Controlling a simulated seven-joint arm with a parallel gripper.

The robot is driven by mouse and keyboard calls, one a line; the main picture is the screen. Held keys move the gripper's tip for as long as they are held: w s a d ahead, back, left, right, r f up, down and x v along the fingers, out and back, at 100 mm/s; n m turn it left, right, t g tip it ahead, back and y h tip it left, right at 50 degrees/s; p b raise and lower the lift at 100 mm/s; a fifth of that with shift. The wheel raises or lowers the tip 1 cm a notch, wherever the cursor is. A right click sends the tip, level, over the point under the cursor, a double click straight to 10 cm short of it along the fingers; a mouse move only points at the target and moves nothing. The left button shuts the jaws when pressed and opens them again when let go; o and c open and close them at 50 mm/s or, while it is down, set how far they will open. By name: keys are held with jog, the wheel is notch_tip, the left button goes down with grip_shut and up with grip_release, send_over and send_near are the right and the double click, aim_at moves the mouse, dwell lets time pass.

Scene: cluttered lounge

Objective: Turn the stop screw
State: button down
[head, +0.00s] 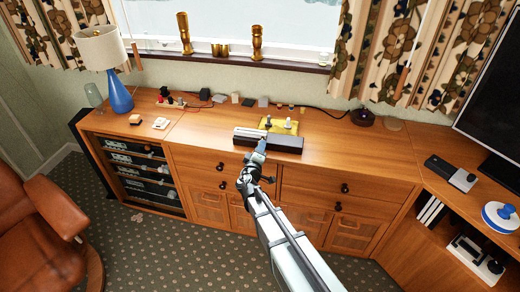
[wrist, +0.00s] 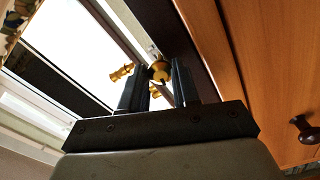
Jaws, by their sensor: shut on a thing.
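My gripper (head: 262,146) reaches the front of the long dark block (head: 286,144) on the wooden sideboard. In the wrist view its two dark fingers (wrist: 158,86) are shut on a small part at their tips. A round brass knob (wrist: 160,69) shows between the fingertips and looks like the stop screw. It lies in front of a long dark bar, which seems to be the block. The fingers hide part of it. In the head view the gripper hides the screw, and I cannot tell how far it is turned.
A yellow board (head: 294,127) with small upright metal parts stands just behind the block. Small clutter lies along the back of the sideboard top (head: 205,125). A blue lamp (head: 119,95) is at the left and a dark screen (head: 495,100) at the right.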

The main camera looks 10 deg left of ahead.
jog(key=c, duration=0.8)
grip_release()
jog(key=shift+s, duration=0.15)
jog(key=s, duration=1.3)
jog(key=shift+s, duration=0.3)
